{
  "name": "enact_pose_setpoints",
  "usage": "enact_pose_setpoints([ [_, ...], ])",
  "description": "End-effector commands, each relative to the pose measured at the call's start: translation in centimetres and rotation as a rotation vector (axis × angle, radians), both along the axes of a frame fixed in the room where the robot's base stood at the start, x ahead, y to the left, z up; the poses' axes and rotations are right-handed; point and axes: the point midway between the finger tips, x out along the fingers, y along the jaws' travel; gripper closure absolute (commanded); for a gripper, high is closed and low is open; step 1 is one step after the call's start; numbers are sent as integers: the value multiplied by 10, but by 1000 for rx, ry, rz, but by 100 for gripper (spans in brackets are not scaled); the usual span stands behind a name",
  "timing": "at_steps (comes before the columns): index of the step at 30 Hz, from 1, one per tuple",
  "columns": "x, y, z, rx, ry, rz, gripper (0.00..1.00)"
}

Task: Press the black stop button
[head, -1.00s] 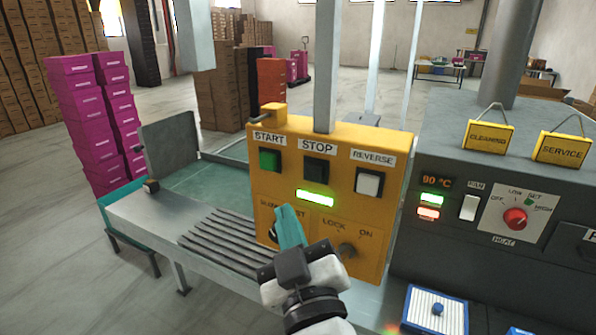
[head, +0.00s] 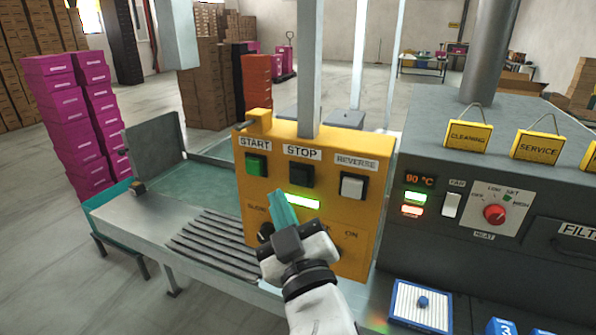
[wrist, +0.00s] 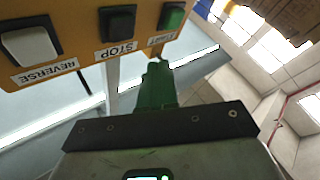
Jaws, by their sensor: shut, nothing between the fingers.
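The black stop button (head: 301,175) sits under the STOP label on the yellow control box (head: 322,146). It also shows in the wrist view (wrist: 118,24), top centre-left and upside down. My gripper (head: 277,194) is shut and empty, its teal fingers pointing up. In the head view its tips appear just below and left of the stop button. In the wrist view the fingers (wrist: 157,68) lie below and right of it, with a visible gap in the picture. The exact distance to the box face is hard to tell.
The green start button (head: 256,165) is left of stop and the white reverse button (head: 352,186) is right. A green lit display (head: 303,202) is below. My wrist partly covers the lower knobs. A grey heater unit (head: 450,240) stands at right.

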Motion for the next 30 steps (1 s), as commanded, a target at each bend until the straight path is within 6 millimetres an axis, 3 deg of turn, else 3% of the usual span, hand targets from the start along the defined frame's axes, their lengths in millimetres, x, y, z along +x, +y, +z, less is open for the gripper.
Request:
enact_pose_setpoints([
  [6,25,-10,2,1,0,-2,100],
  [12,36,-14,1,1,0,-1,100],
  [30,38,-14,0,1,0,-1,100],
])
